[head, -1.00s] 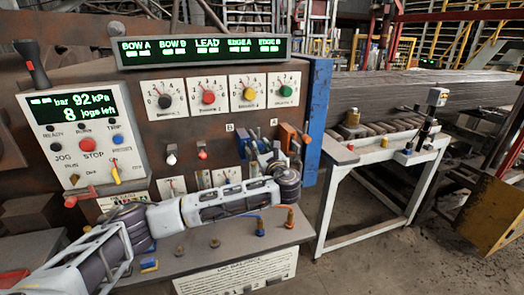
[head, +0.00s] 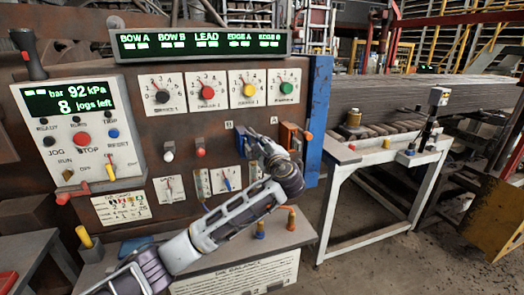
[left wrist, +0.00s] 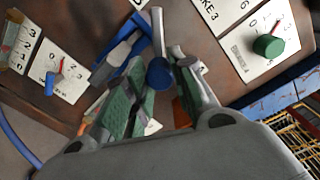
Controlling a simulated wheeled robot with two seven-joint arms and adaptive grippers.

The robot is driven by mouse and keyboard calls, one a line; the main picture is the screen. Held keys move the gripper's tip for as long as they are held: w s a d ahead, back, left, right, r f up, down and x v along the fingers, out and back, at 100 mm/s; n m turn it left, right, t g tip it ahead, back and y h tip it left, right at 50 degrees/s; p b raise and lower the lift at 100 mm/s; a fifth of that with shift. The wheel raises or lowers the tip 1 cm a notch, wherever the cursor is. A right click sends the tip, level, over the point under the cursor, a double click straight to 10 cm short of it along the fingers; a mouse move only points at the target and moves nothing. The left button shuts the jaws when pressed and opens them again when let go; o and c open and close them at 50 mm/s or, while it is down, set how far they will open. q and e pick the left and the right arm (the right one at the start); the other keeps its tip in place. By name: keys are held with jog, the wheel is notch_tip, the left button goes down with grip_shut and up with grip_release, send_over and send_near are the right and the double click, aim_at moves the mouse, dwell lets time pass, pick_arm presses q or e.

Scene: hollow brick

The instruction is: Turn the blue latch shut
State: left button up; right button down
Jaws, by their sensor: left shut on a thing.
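The blue latch (head: 240,142) is on the brown panel below the row of dials, left of an orange latch (head: 287,134). My left gripper (head: 256,140) is at the blue latch and hides part of it. In the left wrist view, the latch's blue bracket (left wrist: 121,50) is at upper left. Its blue round-ended handle (left wrist: 159,74) lies between the green-padded fingers of my left gripper (left wrist: 160,92), which is shut on it. The exact contact is partly hidden by the fingers. My right gripper is in neither view.
Dials, including a green knob (left wrist: 268,45), sit close above the latch. White and red plungers (head: 200,148) are to its left. A blue post (head: 318,120) edges the panel at right. A ledge with small pegs (head: 260,230) juts out below.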

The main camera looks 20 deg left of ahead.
pick_arm(q)
jog(key=n+b, duration=0.1)
jog(key=n, duration=0.2)
jog(key=shift+d+f+b, duration=0.1)
jog(key=shift+f+b, duration=0.2)
jog(key=shift+b, duration=0.05)
jog(key=n+b, duration=0.1)
jog(key=n, duration=0.2)
jog(key=shift+b, duration=0.4)
jog(key=shift+r+n+b, duration=0.15)
jog(key=shift+n+b, duration=0.3)
jog(key=shift+n, duration=0.35)
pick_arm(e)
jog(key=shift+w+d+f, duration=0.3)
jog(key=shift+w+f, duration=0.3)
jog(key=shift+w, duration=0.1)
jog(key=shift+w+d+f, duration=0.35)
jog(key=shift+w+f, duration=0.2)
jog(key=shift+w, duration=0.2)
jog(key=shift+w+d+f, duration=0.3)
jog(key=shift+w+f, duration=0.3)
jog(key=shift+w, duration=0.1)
pick_arm(q)
jog(key=o, duration=0.8)
jog(key=shift+r, duration=0.1)
jog(key=shift+c, duration=0.2)
jog(key=shift+s, duration=0.15)
jog(key=v, duration=1.1)
jog(key=shift+s+d, duration=0.25)
jog(key=shift+d, duration=0.05)
